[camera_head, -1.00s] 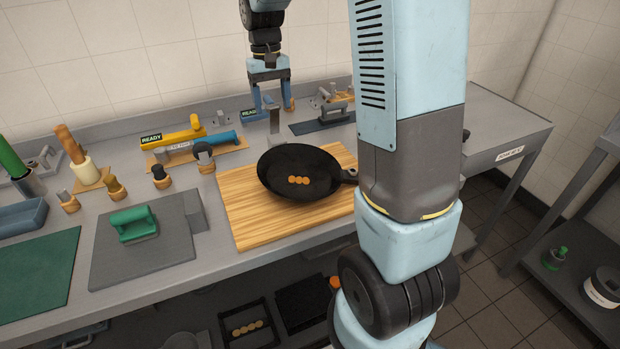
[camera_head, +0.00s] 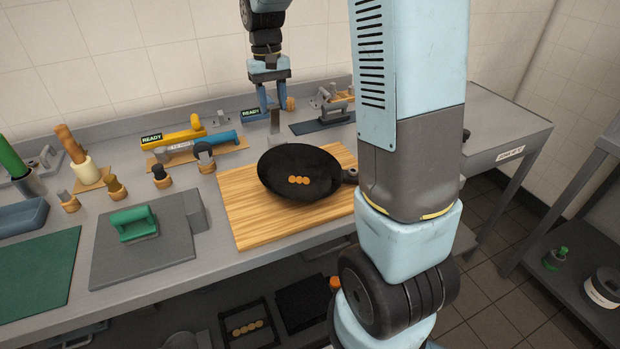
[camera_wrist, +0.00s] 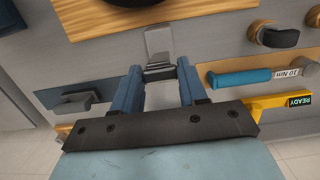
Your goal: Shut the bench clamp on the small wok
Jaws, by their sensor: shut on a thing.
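The small wok (camera_head: 290,160) is black and rests on a wooden board (camera_head: 240,228), with several orange-brown discs inside. A grey metal upright, apparently the bench clamp (camera_head: 275,121), stands just behind the wok; it also shows in the wrist view (camera_wrist: 159,45). My gripper (camera_head: 273,108) points down at it from behind. In the wrist view my gripper (camera_wrist: 158,76) has its blue fingers either side of the clamp's darker end and is shut on it. The clamp stands apart from my palm.
A toggle-like metal fixture on a dark plate (camera_head: 322,123) stands right of my gripper. A blue torque tool (camera_head: 218,142) and a yellow tool (camera_head: 180,135) lie to the left. A green-handled press (camera_head: 133,223) is front left. My arm hides the bench's right part.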

